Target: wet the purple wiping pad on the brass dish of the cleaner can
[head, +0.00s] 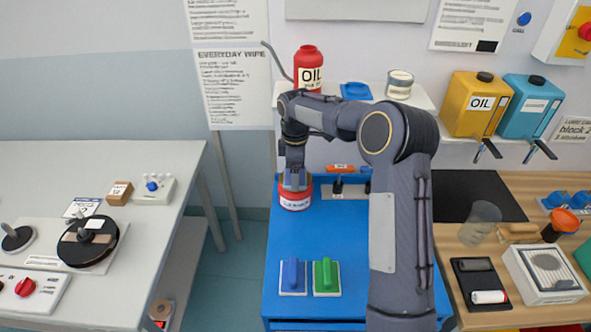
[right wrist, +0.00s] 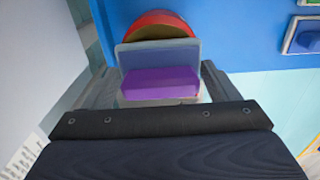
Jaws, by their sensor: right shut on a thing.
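My right gripper (head: 295,182) reaches over the far left corner of the blue cart top, directly above the red cleaner can (head: 295,201). In the right wrist view, the right gripper (right wrist: 160,92) is shut on the purple wiping pad (right wrist: 160,83), which has a pale grey plate on its far side. Just beyond the pad, the can's red rim (right wrist: 155,17) curves around the brownish brass dish (right wrist: 157,33). The pad partly hides the dish. I cannot tell whether the pad touches it. My left gripper is not in view.
A blue pad (head: 293,276) and a green pad (head: 326,276) lie at the front of the blue cart top (head: 310,235). A red oil can (head: 308,70) stands on the shelf behind. A grey table (head: 150,165) is at left, a wooden bench (head: 455,262) at right.

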